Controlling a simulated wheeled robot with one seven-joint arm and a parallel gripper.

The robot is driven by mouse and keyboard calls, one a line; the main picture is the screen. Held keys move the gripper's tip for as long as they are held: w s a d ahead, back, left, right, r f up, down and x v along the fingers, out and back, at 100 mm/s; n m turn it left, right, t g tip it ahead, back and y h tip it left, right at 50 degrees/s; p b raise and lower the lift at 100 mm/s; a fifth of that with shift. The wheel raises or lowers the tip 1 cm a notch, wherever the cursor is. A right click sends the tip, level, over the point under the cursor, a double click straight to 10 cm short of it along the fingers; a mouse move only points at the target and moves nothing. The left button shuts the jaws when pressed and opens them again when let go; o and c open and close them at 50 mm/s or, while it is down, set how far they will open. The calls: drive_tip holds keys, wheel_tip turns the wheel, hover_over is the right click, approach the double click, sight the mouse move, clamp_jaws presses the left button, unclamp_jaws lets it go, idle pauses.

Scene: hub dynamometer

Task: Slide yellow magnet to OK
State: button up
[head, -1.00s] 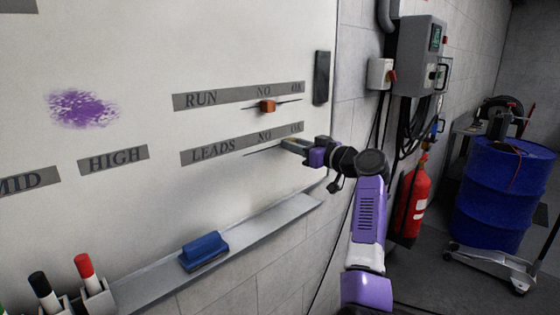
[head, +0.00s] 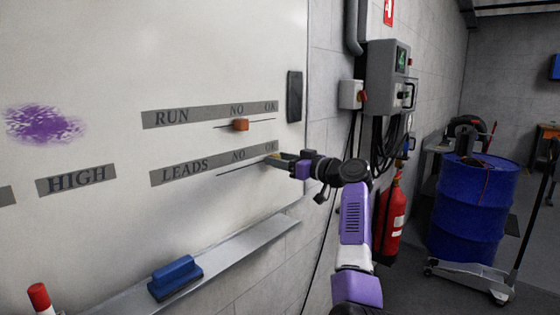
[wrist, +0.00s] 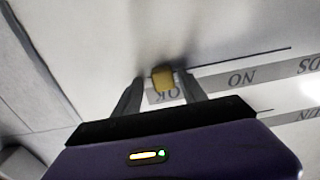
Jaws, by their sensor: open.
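The yellow magnet (wrist: 163,78) sits on the whiteboard at the OK end of the LEADS slot line, beside the OK label (wrist: 165,95). In the head view only a small yellow patch of it (head: 274,155) shows, just below OK on the LEADS strip (head: 185,168). My gripper (wrist: 160,88) is open, with one finger on each side of the magnet. I cannot tell whether either finger touches it. In the head view my gripper (head: 272,160) is close to the board and hides most of the magnet.
An orange magnet (head: 240,125) sits near NO on the RUN line above. A black bar (head: 294,96) is on the board's right edge. A tray (head: 225,255) with a blue eraser (head: 175,278) runs below. A fire extinguisher (head: 391,215) and blue drum (head: 467,210) stand right.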

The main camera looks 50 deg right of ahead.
drive_tip(key=shift+s, duration=0.1)
drive_tip(key=s+b, duration=0.1)
drive_tip(key=s, duration=0.6)
drive_tip(key=shift+s, duration=0.3)
drive_tip(key=shift+d, duration=0.1)
